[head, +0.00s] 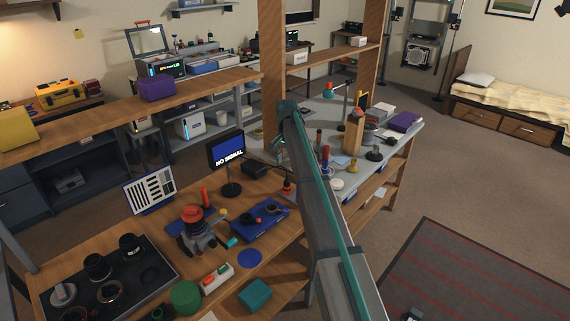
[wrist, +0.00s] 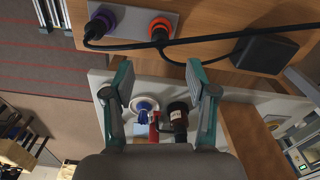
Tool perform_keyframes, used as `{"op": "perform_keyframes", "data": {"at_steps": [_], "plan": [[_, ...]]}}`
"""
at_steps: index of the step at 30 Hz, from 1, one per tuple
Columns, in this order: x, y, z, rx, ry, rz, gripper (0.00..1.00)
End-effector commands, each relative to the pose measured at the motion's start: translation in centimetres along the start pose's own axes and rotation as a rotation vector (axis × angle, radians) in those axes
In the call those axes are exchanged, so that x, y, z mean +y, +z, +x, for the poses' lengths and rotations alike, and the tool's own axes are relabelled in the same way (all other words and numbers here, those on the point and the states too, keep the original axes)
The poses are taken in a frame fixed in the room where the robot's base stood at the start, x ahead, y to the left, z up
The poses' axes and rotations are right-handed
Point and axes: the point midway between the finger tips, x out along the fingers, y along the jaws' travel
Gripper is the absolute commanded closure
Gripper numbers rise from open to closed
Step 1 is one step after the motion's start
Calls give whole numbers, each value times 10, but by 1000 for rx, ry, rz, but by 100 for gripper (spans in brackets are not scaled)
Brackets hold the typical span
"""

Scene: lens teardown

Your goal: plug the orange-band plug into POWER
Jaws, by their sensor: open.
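The orange-band plug (wrist: 160,30) stands at a grey plate (wrist: 133,20) on the wooden bench, at the top of the wrist view. A purple-band plug (wrist: 100,24) is beside it to the left. Black cables lead off both. I cannot read a POWER label or tell how deep either plug sits. My gripper (wrist: 158,78) is open and empty, its fingers apart, with the orange-band plug ahead of the gap and not touched. In the head view, an orange and black piece (head: 287,187) shows beside my arm; my fingers are hidden there.
A black box (wrist: 265,52) sits right of the plugs, with a cable crossing to it. A NO SIGNAL monitor (head: 228,150), a blue tray (head: 260,225) and a camera body (head: 197,232) crowd the bench. A grey table with several small items stands behind.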

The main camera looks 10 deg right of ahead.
Motion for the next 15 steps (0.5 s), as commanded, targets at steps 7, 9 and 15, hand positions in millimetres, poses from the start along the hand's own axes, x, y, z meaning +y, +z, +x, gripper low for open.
{"op": "perform_keyframes", "data": {"at_steps": [7, 9, 15], "plan": [[0, 2, 23, -3, 1, 0, 43], [0, 1, 33, -3, 1, 0, 43], [0, 1, 67, -3, 1, -1, 43]]}}
